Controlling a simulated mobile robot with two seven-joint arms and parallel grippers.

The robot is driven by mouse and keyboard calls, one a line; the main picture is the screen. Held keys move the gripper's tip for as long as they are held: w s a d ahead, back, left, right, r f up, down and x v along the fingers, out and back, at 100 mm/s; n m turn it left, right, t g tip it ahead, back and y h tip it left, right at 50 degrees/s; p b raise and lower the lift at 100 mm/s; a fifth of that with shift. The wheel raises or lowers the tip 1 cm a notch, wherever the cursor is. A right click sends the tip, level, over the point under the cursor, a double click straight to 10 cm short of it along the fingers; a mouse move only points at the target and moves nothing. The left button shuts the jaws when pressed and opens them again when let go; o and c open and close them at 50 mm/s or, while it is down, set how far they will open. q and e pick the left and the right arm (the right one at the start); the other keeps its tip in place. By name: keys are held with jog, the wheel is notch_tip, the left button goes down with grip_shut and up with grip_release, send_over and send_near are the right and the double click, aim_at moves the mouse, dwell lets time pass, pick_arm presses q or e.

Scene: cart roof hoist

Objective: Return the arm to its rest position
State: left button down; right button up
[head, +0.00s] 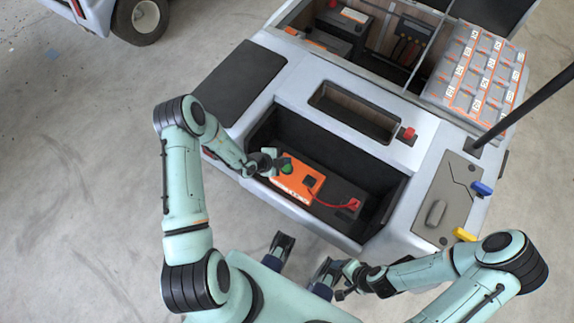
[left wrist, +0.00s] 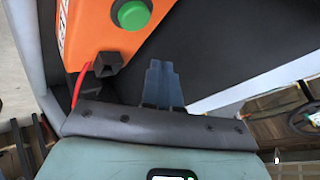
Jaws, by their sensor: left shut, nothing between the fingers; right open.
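My left arm (head: 182,190) reaches in from the left over the cart's front recess. Its gripper (head: 268,162) is at the left end of the orange battery unit (head: 300,183), close to the green button (head: 287,165). In the left wrist view the gripper's fingers (left wrist: 161,82) are together and empty, beside the orange unit (left wrist: 95,25) and its green button (left wrist: 132,14). Whether they touch anything is not clear. My right arm (head: 420,273) is folded at the lower right; its gripper (head: 344,280) is open and empty, in front of the cart.
The cart's black recess (head: 385,185) holds the orange unit, with a red cable (head: 325,203) on it. A red knob (head: 407,134), blue lever (head: 481,188), yellow lever (head: 464,234) and dark pole (head: 525,108) stand on the cart. Floor at left is free.

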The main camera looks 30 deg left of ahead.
jog(key=r+p, duration=0.2)
jog(key=shift+w+r, duration=0.3)
jog(key=shift+w, duration=0.05)
